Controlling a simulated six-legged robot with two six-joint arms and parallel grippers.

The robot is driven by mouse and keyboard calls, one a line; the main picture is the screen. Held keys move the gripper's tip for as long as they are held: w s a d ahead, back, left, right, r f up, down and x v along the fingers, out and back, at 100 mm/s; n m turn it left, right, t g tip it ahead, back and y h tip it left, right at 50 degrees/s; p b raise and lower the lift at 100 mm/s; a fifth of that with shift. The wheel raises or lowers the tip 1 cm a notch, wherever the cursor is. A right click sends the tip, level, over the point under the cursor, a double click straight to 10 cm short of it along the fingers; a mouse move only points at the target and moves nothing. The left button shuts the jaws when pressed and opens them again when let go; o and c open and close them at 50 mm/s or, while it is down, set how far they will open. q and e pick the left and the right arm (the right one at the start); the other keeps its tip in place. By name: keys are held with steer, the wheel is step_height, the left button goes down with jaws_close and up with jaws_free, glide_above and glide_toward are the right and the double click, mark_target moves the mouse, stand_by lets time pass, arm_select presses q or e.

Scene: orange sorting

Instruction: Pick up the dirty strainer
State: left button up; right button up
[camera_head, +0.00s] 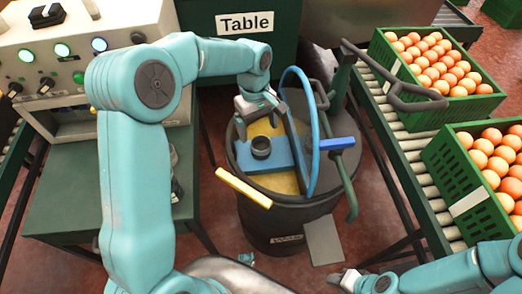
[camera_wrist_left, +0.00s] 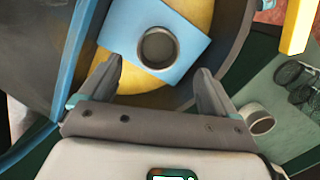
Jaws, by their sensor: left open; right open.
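A short dark round strainer-like piece (camera_head: 260,147) stands on a blue plate (camera_head: 283,156) inside the black bin (camera_head: 238,170). In the left wrist view the round piece (camera_wrist_left: 158,48) shows as a grey ring with a hollow middle, lying ahead of the fingertips. I cannot tell whether it is dirty. My left gripper (camera_head: 258,106) is above the bin, just behind the piece in the head view; its fingers (camera_wrist_left: 158,72) are spread and hold nothing. My right gripper (camera_head: 345,279) is low at the bottom, away from the bin, and looks empty.
A blue hoop (camera_head: 311,110) and metal handles rise at the bin's right side; a yellow bar (camera_head: 243,187) sticks out in front. A green side table (camera_wrist_left: 285,120) holds another grey ring (camera_wrist_left: 257,119) and dark mesh pieces (camera_wrist_left: 295,75). Orange crates stand on rollers (camera_head: 400,130) at right.

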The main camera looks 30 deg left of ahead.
mark_target(261, 145)
arm_select(q)
steer(key=f, duration=0.2)
steer(key=shift+d+f, duration=0.2)
steer(key=shift+f, duration=0.2)
steer(key=f, duration=0.1)
steer(key=f+b, duration=0.1)
steer(key=f, duration=0.3)
steer(key=shift+s+d+f, duration=0.15)
steer(key=shift+d+f, duration=0.1)
steer(key=shift+d, duration=0.1)
steer(key=c, duration=1.1)
